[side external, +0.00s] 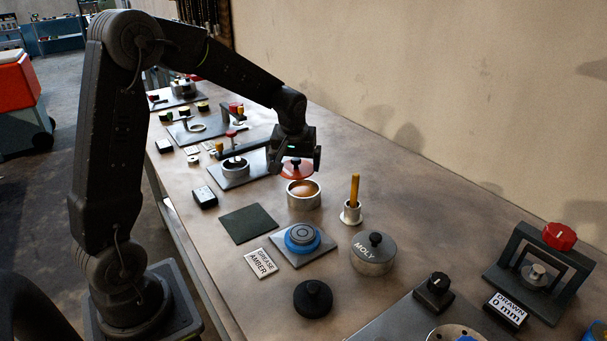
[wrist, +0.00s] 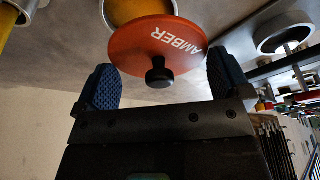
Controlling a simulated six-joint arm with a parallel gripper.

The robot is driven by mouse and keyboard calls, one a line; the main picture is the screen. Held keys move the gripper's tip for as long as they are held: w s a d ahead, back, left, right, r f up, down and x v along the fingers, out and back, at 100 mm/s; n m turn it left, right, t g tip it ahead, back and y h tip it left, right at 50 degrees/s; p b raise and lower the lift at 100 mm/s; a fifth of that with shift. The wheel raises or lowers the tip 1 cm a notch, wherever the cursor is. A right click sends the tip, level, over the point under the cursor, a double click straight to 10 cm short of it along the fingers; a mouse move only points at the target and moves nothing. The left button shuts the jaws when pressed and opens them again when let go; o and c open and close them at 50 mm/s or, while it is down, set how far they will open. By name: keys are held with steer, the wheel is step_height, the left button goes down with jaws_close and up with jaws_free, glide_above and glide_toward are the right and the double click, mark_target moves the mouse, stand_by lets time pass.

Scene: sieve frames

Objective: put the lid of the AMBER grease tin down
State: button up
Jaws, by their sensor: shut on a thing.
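The red-orange lid (wrist: 150,46) reads AMBER and has a black knob. My gripper (wrist: 165,82) is shut on it, with a dark blue finger pad at each side of its rim. In the side external view, the lid (side external: 297,172) is up at my gripper (side external: 297,160), just above and behind the open tin. That tin (side external: 303,200) stands on the bench with amber grease in it. Part of the tin (wrist: 128,10) also shows beyond the lid in the wrist view. Whether lid and tin touch is hard to tell.
A bare dark mat (side external: 248,224) lies in front of the tin.

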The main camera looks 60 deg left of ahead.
steer(key=s+a+r, duration=0.6)
steer(key=s+a, duration=0.1)
steer(key=s, duration=0.1)
steer(key=s+d+f, duration=0.1)
steer(key=s+f, duration=0.1)
steer(key=s, duration=0.6)
steer(key=s+f, duration=0.2)
steer(key=s, duration=0.6)
glide_above(249, 220)
steer(key=f, duration=0.6)
steer(key=shift+s+d+f, duration=0.2)
steer(key=shift+s+f, duration=0.05)
steer(key=shift+f, duration=2.05)
steer(key=shift+f, duration=0.2)
steer(key=o, duration=0.5)
